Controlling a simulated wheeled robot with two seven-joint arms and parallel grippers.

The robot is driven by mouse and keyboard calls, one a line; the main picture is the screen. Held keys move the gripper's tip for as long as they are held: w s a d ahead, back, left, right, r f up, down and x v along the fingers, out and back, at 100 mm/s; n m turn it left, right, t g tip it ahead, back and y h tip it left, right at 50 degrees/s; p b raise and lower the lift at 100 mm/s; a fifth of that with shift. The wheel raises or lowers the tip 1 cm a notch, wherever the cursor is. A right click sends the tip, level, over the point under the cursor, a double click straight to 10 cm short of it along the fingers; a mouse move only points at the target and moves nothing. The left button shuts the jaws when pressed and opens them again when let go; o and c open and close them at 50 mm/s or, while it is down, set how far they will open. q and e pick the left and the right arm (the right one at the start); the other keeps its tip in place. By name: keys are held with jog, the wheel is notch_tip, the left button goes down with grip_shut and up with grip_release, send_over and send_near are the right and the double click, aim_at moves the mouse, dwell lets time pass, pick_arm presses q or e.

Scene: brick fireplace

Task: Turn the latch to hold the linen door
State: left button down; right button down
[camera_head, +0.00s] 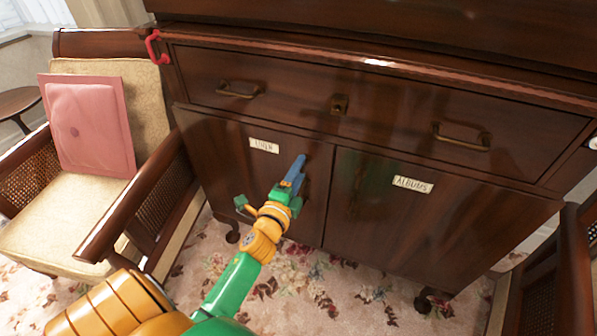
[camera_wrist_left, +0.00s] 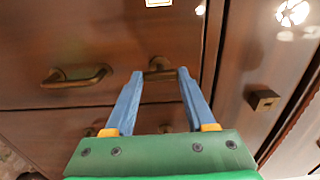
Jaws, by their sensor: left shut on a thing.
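The linen door (camera_head: 225,165) is the cabinet's lower left door, marked by a small label (camera_head: 264,146). It looks flush beside the albums door (camera_head: 400,225). My left gripper (camera_head: 299,163) is at the linen door's right side, near the seam between the doors. In the left wrist view its blue fingers stand a little apart on either side of a small brass latch (camera_wrist_left: 159,69), and it is shut on that latch. In the head view the gripper hides the latch. My right gripper is not in view.
A wide drawer (camera_head: 300,100) with brass pulls is above the doors. A cushioned armchair (camera_head: 40,220) with a pink panel (camera_head: 90,125) stands at the left, and another chair (camera_head: 575,260) at the right. A red hook-shaped thing (camera_head: 153,46) is at the cabinet's left corner.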

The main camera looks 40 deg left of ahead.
pick_arm(q)
jog(key=shift+c, duration=1.2)
grip_release()
jog(key=shift+s, duration=0.1)
jog(key=v, duration=0.7)
jog(key=shift+f, duration=0.1)
